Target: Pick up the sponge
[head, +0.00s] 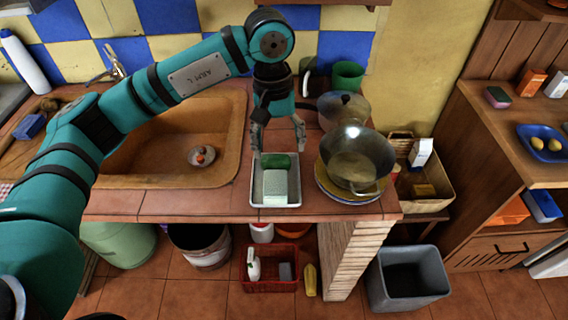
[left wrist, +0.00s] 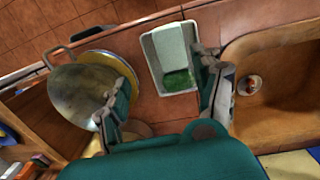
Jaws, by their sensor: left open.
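A white tray (head: 254,190) stands at the counter's front edge, right of the sink. In it lies a pale grey-green block (head: 275,187), which looks like the sponge, with a dark green piece (head: 275,161) behind it. I cannot tell whether the two are one item. My left gripper (head: 279,145) points down, open and empty, above the back end of the tray. The left wrist view shows the tray (left wrist: 147,50), the pale block (left wrist: 170,44) and the green piece (left wrist: 178,80) between the spread fingers. My right gripper is not in view.
A metal pan (head: 360,160) on stacked plates (head: 328,188) stands close right of the tray. The sink (head: 150,180) is left. A green cup (head: 347,76) stands behind. A pink-and-green block (head: 497,97) lies on the right shelf. A grey bin (head: 405,280) stands on the floor.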

